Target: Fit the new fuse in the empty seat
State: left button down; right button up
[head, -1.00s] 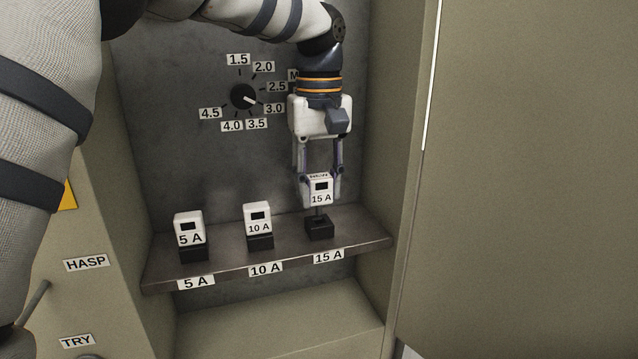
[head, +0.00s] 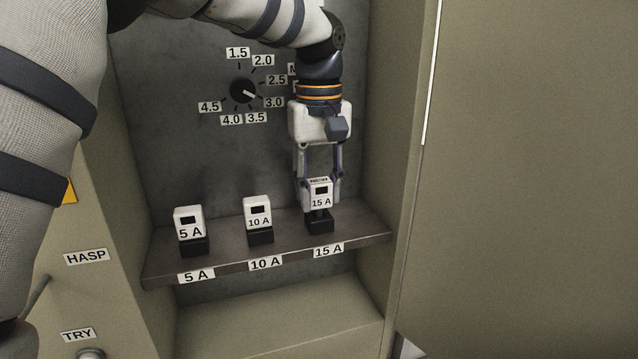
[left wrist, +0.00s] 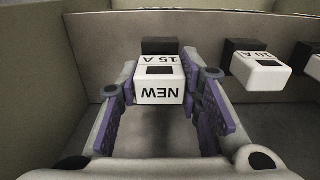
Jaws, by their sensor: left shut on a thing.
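The new fuse, a white block marked 15 A (head: 320,193), is held upright between the fingers of my left gripper (head: 320,183). In the left wrist view the fuse (left wrist: 160,88) reads NEW and 15 A, with a purple-padded finger on each side. Its seat, a black block (head: 320,225) on the shelf above the 15 A label, is directly below. The fuse's underside is very close to the seat's top; I cannot tell how far its dark lower part has entered. In the wrist view the dark seat (left wrist: 160,46) shows behind the fuse. My right gripper is out of view.
On the same grey shelf (head: 220,262), the 10 A fuse (head: 257,212) and 5 A fuse (head: 189,222) sit on black seats to the left. A dial (head: 243,91) is on the back panel. The cabinet's side wall stands close on the right.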

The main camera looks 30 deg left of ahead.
aim_at(319, 181)
pick_arm(q)
jog(key=shift+f, duration=0.75)
jog(key=c, duration=1.1)
grip_release()
jog(key=shift+o, duration=0.2)
notch_tip(319, 181, up, 8)
jog(key=shift+f, duration=0.25)
